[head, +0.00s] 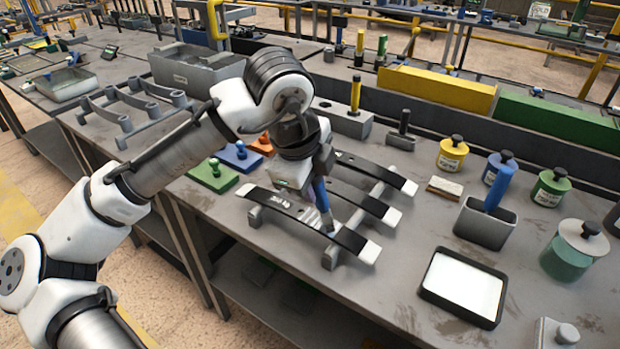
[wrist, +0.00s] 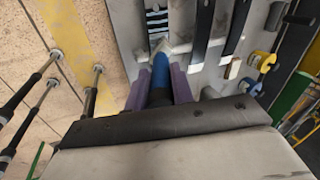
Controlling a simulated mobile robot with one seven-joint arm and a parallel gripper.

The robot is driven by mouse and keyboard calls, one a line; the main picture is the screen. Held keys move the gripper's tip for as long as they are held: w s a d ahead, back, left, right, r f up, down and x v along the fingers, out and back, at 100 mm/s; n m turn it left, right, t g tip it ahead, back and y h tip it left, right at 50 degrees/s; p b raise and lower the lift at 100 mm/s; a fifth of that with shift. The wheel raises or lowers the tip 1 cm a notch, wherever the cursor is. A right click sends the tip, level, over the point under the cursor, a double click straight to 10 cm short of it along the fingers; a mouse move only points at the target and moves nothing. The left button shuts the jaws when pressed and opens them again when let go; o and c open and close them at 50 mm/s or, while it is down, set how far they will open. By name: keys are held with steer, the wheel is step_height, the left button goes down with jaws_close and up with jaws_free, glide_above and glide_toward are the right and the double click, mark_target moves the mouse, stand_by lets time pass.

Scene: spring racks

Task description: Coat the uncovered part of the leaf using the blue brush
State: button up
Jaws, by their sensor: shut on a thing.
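My gripper (head: 318,186) is shut on the blue brush (head: 321,194), which points down at the nearest leaf (head: 262,197). In the wrist view the brush (wrist: 157,78) sits between the purple fingers (wrist: 160,92). Its pale bristles (head: 327,222) are at the leaf's right half; I cannot tell if they touch. The leaf is a long dark strip with a pale right end (head: 370,252) and light patches along its middle, left of the bristles. In the wrist view light and dark stripes (wrist: 157,20) show beyond the bristles. My gripper hides part of the leaf.
Two more dark leaves (head: 376,208) lie behind on the same grey rack (head: 330,257). A black tray of white (head: 430,287), a grey holder (head: 485,226) and yellow (head: 453,156) and green (head: 549,190) pots stand to the right. Green (head: 212,178) and blue (head: 240,158) blocks are left.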

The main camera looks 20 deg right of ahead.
steer(key=shift+s+d+f, duration=0.1)
steer(key=shift+s+d, duration=0.3)
steer(key=shift+s, duration=0.2)
steer(key=shift+p, duration=0.45)
stand_by(0.4)
step_height(320, 180, up, 6)
steer(key=p, duration=0.5)
